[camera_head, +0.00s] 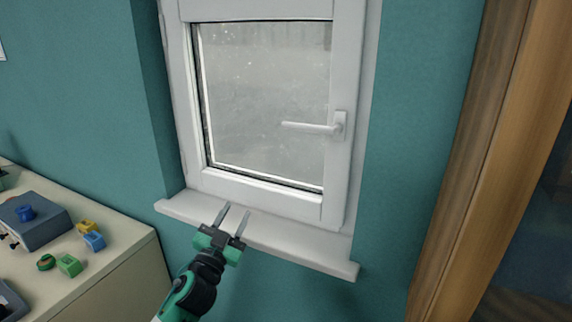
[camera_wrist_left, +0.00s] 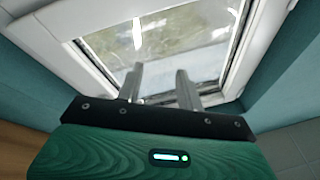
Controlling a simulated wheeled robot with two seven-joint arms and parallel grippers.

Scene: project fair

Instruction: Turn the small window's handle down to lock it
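The small window (camera_head: 265,100) has a white frame and a frosted-looking pane, and its sash sits in the frame. Its white handle (camera_head: 312,127) is on the right side of the sash and points left, horizontal. My left gripper (camera_head: 235,213) is open and empty, in front of the sill, below and left of the handle. In the left wrist view its two fingers (camera_wrist_left: 158,85) stand apart with the window pane (camera_wrist_left: 180,45) beyond them. The handle is not seen in the left wrist view. My right gripper is not in view.
A white sill (camera_head: 300,248) juts out below the window. A cabinet (camera_head: 110,262) at the left bears a grey box (camera_head: 38,228) and several small coloured blocks (camera_head: 94,241). A wooden post (camera_head: 490,150) stands at the right. The space before the handle is clear.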

